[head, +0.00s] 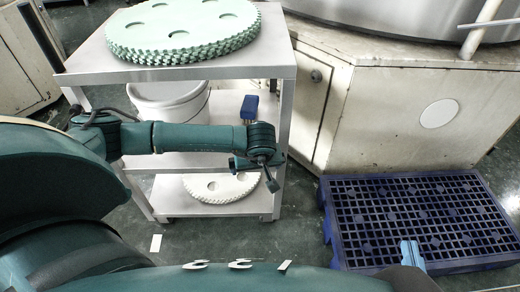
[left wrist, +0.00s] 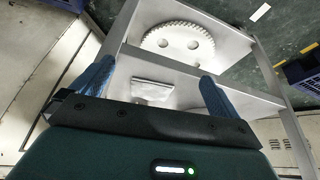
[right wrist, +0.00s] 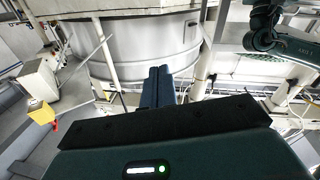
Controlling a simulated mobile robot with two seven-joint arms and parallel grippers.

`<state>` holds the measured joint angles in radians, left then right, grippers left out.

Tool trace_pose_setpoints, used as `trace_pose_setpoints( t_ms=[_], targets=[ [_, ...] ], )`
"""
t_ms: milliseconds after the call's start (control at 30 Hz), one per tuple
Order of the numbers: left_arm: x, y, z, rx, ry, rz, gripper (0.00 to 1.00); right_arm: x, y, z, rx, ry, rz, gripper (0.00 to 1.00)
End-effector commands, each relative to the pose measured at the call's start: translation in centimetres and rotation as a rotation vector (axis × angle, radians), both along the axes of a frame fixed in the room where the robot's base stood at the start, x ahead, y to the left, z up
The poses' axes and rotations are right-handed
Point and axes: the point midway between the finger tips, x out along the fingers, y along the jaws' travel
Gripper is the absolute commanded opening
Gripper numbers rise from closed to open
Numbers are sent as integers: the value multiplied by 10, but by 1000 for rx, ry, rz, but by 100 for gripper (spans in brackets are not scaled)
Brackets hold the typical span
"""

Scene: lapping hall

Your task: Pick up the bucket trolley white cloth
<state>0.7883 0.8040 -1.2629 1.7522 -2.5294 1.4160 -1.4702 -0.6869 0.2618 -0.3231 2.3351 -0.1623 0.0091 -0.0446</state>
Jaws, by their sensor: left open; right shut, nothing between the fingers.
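The white cloth (left wrist: 152,90) lies folded flat on the middle shelf of the grey trolley (left wrist: 225,40) in the left wrist view. My left gripper (left wrist: 158,72) is open, its blue fingers on either side of the cloth in the picture, with nothing held. In the head view I cannot make out the cloth; my arm crosses in front of the trolley (head: 285,75). A white bucket (head: 170,103) stands on its middle shelf. My right gripper (head: 409,250) is shut and empty, over the blue pallet's near edge; its fingers also show in the right wrist view (right wrist: 158,72).
Green toothed discs (head: 185,30) lie on the trolley's top, and a white toothed disc (head: 220,186) on its bottom shelf. A blue-handled brush (head: 249,107) stands at the right. A blue pallet (head: 415,215) lies before the beige machine (head: 400,110). Floor between trolley and pallet is clear.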

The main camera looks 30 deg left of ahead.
Motion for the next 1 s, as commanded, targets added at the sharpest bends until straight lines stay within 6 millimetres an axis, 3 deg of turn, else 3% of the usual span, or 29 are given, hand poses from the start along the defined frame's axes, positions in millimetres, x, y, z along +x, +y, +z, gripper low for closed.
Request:
trace_pose_setpoints(
  t_ms=[533, 767, 1000],
  targets=[
    [80, 67, -1, 10, -5, 3, 100, -2, 8, -2, 36, -95, 38, 0],
    [93, 78, -2, 7, -2, 0, 100, -1, 8, -1, 51, -95, 41, 0],
    [102, 85, -34, 7, -2, 1, 100, 0, 9, -7, 84, -94, 47, 0]
  ],
)
